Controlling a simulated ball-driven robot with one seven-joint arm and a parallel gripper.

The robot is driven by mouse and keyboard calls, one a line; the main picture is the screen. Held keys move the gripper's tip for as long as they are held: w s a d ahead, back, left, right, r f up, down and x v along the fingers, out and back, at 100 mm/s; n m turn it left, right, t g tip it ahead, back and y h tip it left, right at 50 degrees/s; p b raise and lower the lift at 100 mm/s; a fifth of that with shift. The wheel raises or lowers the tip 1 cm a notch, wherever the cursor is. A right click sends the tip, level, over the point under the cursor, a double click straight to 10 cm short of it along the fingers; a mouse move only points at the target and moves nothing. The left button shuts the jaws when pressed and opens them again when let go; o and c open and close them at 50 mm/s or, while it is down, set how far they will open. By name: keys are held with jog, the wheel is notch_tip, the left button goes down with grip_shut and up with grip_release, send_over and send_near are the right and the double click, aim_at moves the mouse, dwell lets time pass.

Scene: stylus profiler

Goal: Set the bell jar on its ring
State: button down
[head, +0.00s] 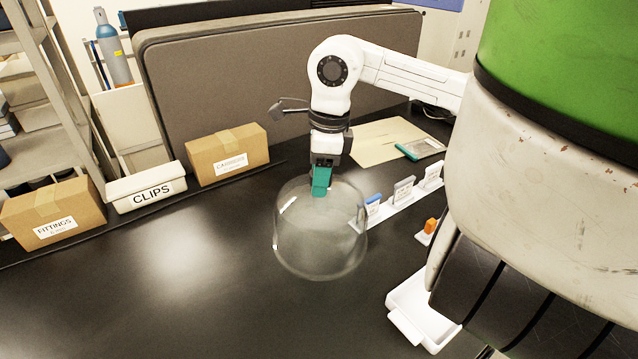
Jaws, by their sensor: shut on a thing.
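The bell jar (318,245) is a clear glass dome in the middle of the head view, over the black bench top. It looks upright. My gripper (321,190) reaches down from above, its teal fingers shut on the top of the bell jar. The knob between the fingers is hidden. I cannot tell whether the jar's rim touches the bench or hangs a little above it. I cannot make out a ring in this view; my body hides the right side.
A cardboard fittings box (52,212), a white clips box (146,188) and another cardboard box (227,155) line the back left. Small labelled holders (403,192) stand right of the jar. A white tray (424,306) lies front right. The front left bench is clear.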

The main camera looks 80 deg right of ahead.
notch_tip(320, 180, down, 3)
jog(key=shift+w+r, duration=0.1)
jog(key=shift+f, duration=0.4)
jog(key=c, duration=0.5)
grip_release()
jog(key=shift+c, duration=0.2)
jog(key=shift+r, duration=0.15)
